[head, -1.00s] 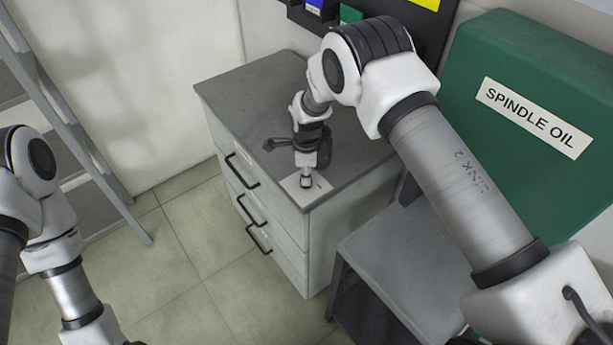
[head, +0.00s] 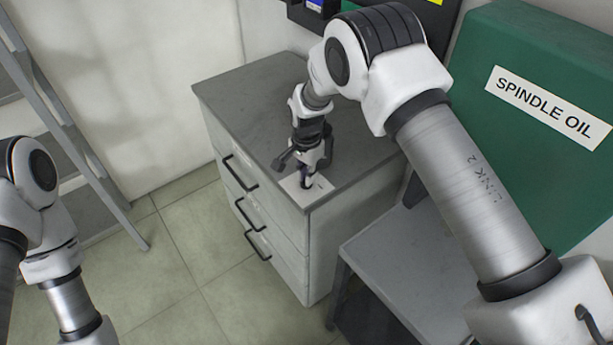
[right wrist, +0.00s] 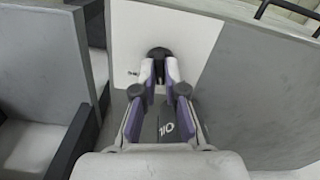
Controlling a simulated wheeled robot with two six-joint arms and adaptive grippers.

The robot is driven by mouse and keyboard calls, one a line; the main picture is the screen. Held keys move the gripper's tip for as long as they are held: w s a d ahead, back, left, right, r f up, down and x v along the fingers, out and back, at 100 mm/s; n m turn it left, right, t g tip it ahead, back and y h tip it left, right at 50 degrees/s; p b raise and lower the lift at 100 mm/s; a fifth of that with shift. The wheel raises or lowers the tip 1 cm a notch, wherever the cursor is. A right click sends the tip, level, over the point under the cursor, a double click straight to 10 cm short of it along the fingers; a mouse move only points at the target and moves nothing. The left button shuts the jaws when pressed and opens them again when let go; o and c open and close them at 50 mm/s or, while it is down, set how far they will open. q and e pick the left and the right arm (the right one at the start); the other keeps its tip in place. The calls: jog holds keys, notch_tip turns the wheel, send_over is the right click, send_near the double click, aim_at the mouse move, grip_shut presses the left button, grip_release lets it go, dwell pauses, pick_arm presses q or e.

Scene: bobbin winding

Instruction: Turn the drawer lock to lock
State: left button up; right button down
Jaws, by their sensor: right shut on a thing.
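The grey-topped drawer cabinet (head: 250,95) stands in the middle of the head view, with its drawers closed. A white lock plate (head: 318,193) lies on its top near the front corner. The same plate (right wrist: 190,28) fills the top middle of the right wrist view. The dark lock knob (right wrist: 158,54) stands on it. My right gripper (head: 305,184) reaches down to the plate. In the right wrist view its fingers (right wrist: 160,76) are closed on the knob from both sides. They hide part of the knob. My left gripper is out of view; only its arm shows.
A grey ladder-like rack (head: 75,130) stands at the left. The floor (head: 180,260) before the drawers is clear.

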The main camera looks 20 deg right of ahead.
jog(key=n, duration=0.6)
jog(key=shift+s+f+b, duration=0.25)
jog(key=shift+b, duration=0.1)
jog(key=shift+n, duration=0.3)
jog(key=c, duration=1.2)
grip_release()
jog(key=shift+c, duration=0.2)
jog(key=shift+w+r, duration=0.1)
jog(key=shift+w, duration=0.1)
jog(key=shift+r, duration=0.2)
notch_tip(320, 180, up, 12)
jog(key=shift+f, duration=0.2)
